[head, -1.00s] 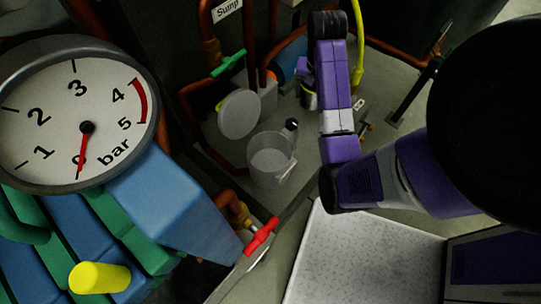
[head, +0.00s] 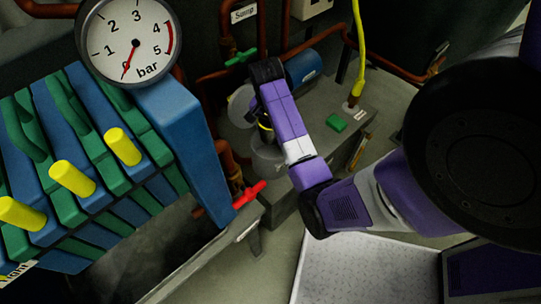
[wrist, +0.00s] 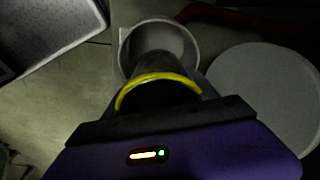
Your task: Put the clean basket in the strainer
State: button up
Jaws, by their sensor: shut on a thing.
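My gripper (wrist: 160,106) is shut on the dark basket (wrist: 155,68) with a yellow rim, seen end-on in the wrist view. In the head view my gripper (head: 262,128) is mostly hidden behind my wrist, with a bit of the yellow rim showing. An open grey round pot, which looks like the strainer (head: 266,160), stands just below and in front of it. In the wrist view the strainer's rim (wrist: 126,42) shows behind the basket, whose far end overlaps the opening. I cannot tell whether the basket has entered it. A round grey lid (wrist: 262,95) is beside the pot.
A red-handled valve (head: 250,194) and a blue block (head: 185,130) with a pressure gauge (head: 130,42) are left of the pot. Copper pipes and a green-handled valve (head: 241,57) are behind. A pale speckled tray (head: 365,268) is in front.

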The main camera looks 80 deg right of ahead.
aim_at(272, 157)
notch_tip(272, 157, down, 14)
jog(key=b, duration=0.3)
jog(key=shift+d, duration=0.1)
jog(key=shift+f, duration=0.1)
jog(key=o, duration=1.3)
jog(key=r+p, duration=0.1)
jog(key=r, duration=0.3)
jog(key=a+r+p, duration=0.1)
jog(key=r, duration=0.3)
jog(key=r+p, duration=0.1)
jog(key=r, duration=0.3)
jog(key=shift+w+a+r, duration=0.1)
jog(key=shift+w+a, duration=0.05)
jog(key=shift+a, duration=0.1)
